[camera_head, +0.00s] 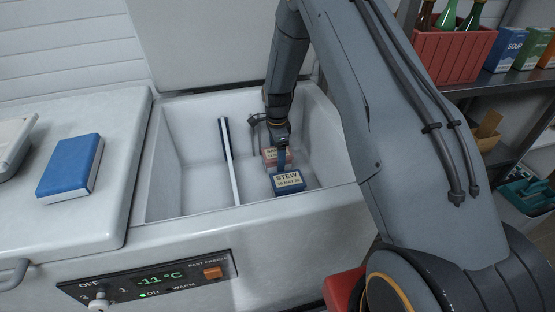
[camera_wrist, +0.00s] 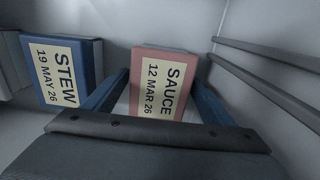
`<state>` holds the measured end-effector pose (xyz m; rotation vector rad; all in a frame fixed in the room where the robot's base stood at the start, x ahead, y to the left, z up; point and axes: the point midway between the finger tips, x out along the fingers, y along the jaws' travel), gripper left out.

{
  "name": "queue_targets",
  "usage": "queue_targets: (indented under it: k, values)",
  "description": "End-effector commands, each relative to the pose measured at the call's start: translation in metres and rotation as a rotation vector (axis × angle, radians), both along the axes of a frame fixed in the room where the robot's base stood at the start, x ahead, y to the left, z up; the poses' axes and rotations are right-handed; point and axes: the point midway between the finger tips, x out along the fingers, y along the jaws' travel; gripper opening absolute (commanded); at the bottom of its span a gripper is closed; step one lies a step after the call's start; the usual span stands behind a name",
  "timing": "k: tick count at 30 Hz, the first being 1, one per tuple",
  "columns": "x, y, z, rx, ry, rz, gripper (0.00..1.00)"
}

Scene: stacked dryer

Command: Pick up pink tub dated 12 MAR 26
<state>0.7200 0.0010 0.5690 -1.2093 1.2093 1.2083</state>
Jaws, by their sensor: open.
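The pink tub (camera_wrist: 160,72) has a cream label reading "SAUCE 12 MAR 26". In the wrist view it sits between the two blue fingers of my gripper (camera_wrist: 163,78), which is open, with one finger on either side. I cannot tell whether the fingers touch it. In the head view the pink tub (camera_head: 270,157) is inside the chest freezer (camera_head: 160,205), partly hidden by my gripper (camera_head: 282,158) and the blue tub in front.
A blue tub (camera_head: 289,187) labelled "STEW 19 MAY 26" stands close by; it also shows in the wrist view (camera_wrist: 88,65). A divider (camera_head: 229,160) stands left of them. Dark rails (camera_wrist: 265,65) run along the right in the wrist view. A blue book-like box (camera_head: 70,165) lies on the lid.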

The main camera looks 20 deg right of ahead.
Motion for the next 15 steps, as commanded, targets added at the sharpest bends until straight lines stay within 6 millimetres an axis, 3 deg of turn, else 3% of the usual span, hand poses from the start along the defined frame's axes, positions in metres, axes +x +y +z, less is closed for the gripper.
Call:
queue_targets:
  k: [2, 10, 15]
  values:
    - [0.0000, 0.0000, 0.0001, 0.000, 0.000, 0.000, 0.76]
    - [-0.0001, 0.0001, 0.0003, 0.000, 0.000, 0.000, 0.31]
    - [0.0004, 0.0001, 0.0008, 0.000, -0.001, 0.000, 0.28]
